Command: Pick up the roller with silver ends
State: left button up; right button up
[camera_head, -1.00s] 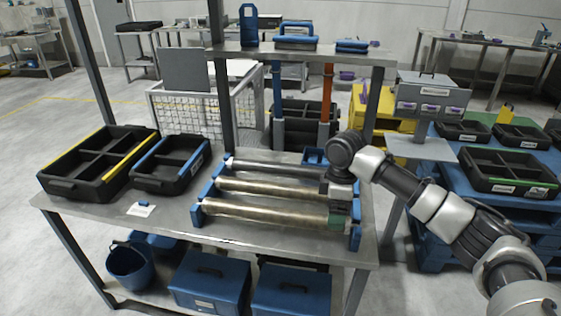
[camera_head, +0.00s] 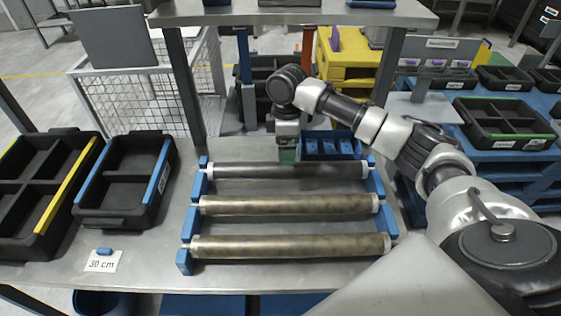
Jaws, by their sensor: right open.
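Three rollers lie parallel, left to right, in blue notched holders (camera_head: 376,188) on the metal table. The far roller (camera_head: 250,172) is dark grey with pale ends. The middle roller (camera_head: 285,204) and the near roller (camera_head: 290,246) are brownish, also with pale ends. I cannot tell for sure which ends are silver. My right gripper (camera_head: 287,157) points down at the far roller's back edge, right of its middle. It is open and holds nothing; its fingers are small and partly hidden, and contact cannot be told. My left gripper is out of view.
A small blue compartment bin (camera_head: 333,146) stands right behind the far roller, beside the gripper. Black trays (camera_head: 125,207) sit on the left, near a "30 cm" card (camera_head: 103,262). A metal shelf (camera_head: 290,14) overhangs the back.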

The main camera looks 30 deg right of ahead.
aim_at(286, 169)
jog(key=f, duration=0.2)
jog(key=shift+s+f, duration=0.35)
jog(key=shift+f, duration=0.35)
notch_tip(286, 169, down, 5)
jog(key=shift+w, duration=0.15)
jog(key=shift+f, duration=0.3)
jog(key=shift+c, duration=1.6)
jog(key=c, duration=1.2)
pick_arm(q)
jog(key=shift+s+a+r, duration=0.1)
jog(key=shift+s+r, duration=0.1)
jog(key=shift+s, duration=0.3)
pick_arm(e)
jog(key=shift+w+r, duration=0.1)
grip_shut()
